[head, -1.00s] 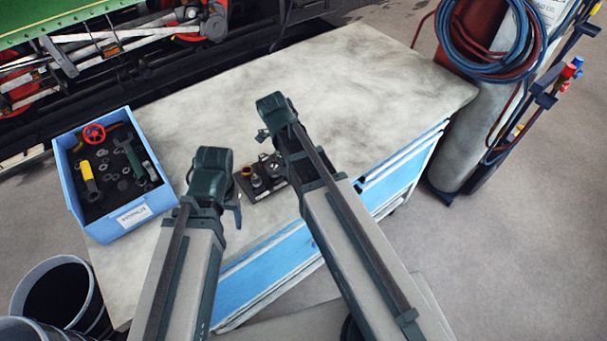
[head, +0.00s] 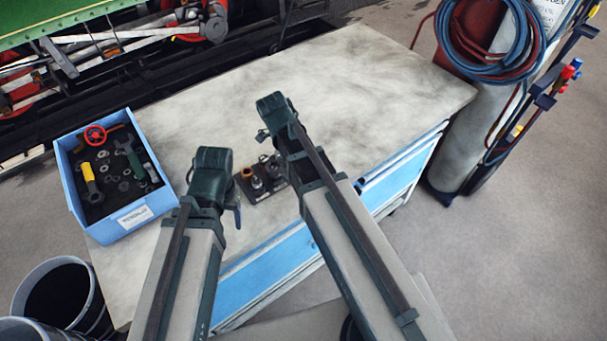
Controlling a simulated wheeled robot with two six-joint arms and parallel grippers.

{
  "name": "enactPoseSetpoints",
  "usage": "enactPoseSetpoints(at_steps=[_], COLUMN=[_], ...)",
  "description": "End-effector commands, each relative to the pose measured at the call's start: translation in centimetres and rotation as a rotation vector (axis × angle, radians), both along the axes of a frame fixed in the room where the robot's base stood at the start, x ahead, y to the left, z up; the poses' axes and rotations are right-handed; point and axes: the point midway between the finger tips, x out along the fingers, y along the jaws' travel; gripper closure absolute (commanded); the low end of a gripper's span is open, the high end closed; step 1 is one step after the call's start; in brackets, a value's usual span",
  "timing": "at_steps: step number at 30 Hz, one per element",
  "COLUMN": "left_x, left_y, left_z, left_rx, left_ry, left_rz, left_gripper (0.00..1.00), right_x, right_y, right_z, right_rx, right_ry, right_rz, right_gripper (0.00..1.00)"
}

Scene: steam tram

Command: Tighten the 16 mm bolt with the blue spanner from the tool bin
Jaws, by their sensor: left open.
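The blue tool bin (head: 73,197) stands at the left of the bench, holding a yellow-handled tool (head: 88,173), a green-handled tool (head: 136,163), a red handwheel (head: 95,135) and several washers. I cannot make out a blue spanner in it. A dark block (head: 245,193) with upright bolt-like parts, one orange-topped (head: 247,174), sits near the bench's front edge, partly hidden by my arms. I cannot tell which is the 16 mm bolt. My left gripper (head: 237,213) is open, just left of the block, mostly hidden by its wrist. My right gripper (head: 262,135) is beyond the block; its jaws are unclear.
The grey bench top (head: 330,85) is clear at the back and right. A gas cylinder (head: 475,130) with coiled hoses (head: 490,45) stands right of the bench. The tram's running gear (head: 125,50) is behind.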

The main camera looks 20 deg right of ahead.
Motion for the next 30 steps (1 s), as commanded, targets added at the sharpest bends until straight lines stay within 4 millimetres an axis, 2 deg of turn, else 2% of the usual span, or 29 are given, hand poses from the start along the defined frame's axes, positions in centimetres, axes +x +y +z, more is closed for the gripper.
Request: enactPoseSetpoints(at_steps=[30], left_x=[0.0], left_y=[0.0], left_z=[0.65], left_rx=[0.0], left_ry=[0.0], left_rz=[0.0], left_gripper=[0.37], right_x=[-0.01], right_y=[0.01], right_z=[0.66], right_rx=[0.0], right_ry=[0.0], right_rz=[0.0], right_gripper=[1.0])
